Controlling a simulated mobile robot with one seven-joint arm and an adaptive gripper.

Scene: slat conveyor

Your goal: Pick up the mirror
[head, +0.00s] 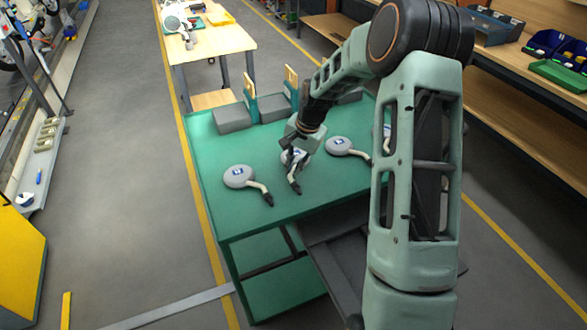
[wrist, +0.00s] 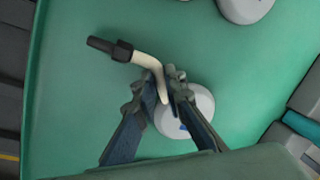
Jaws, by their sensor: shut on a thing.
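The mirror (head: 294,178) is a round grey head with a small blue-and-white mark and a bent cream stalk ending in a black fitting. It is at the middle of the green table, its head partly hidden by my gripper (head: 299,152). In the wrist view my gripper (wrist: 171,82) is shut on the cream stalk of the mirror (wrist: 196,108), close to the round head. The black end points up and left there. I cannot tell whether the mirror rests on the table or is slightly above it.
Similar mirrors lie to the left (head: 238,176) and right (head: 341,146) on the green table (head: 255,222); another is partly behind my arm. Grey blocks (head: 232,118) with upright wooden pieces stand along the back edge. The table's front left is clear.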

